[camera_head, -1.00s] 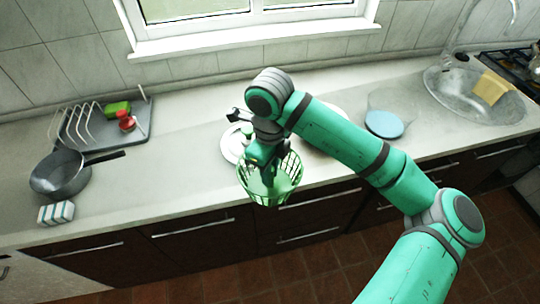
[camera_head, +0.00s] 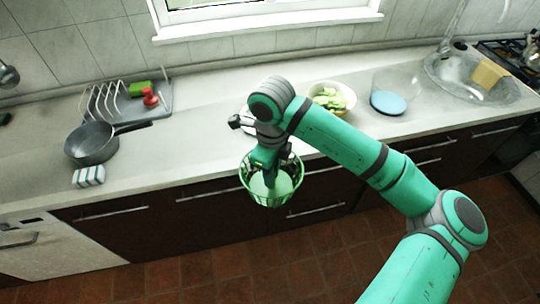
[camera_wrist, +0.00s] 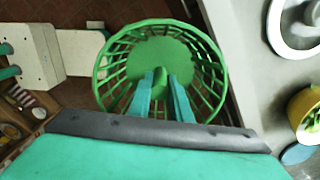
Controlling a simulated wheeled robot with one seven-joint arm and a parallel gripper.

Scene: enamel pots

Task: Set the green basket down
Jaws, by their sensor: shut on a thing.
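The green basket (camera_head: 284,198) is an open mesh basket with slatted sides and a solid green bottom. My gripper (camera_wrist: 166,92) is shut on it, its fingers reaching down inside the basket; the exact grip spot is unclear. In the head view the basket hangs at the counter's front edge, overlapping the dark drawer fronts. In the wrist view the basket (camera_wrist: 203,48) has brown floor to its left and the grey counter (camera_wrist: 250,60) to its right, so it appears largely off the counter. It looks about upright.
On the counter are a white plate (camera_wrist: 290,40) partly hidden by my arm, a bowl of green pieces (camera_head: 347,89), a blue disc (camera_head: 388,102), a pan (camera_head: 92,145), a striped sponge (camera_head: 88,177) and a dish rack (camera_head: 160,88). Bare counter (camera_head: 185,155) lies left of the basket.

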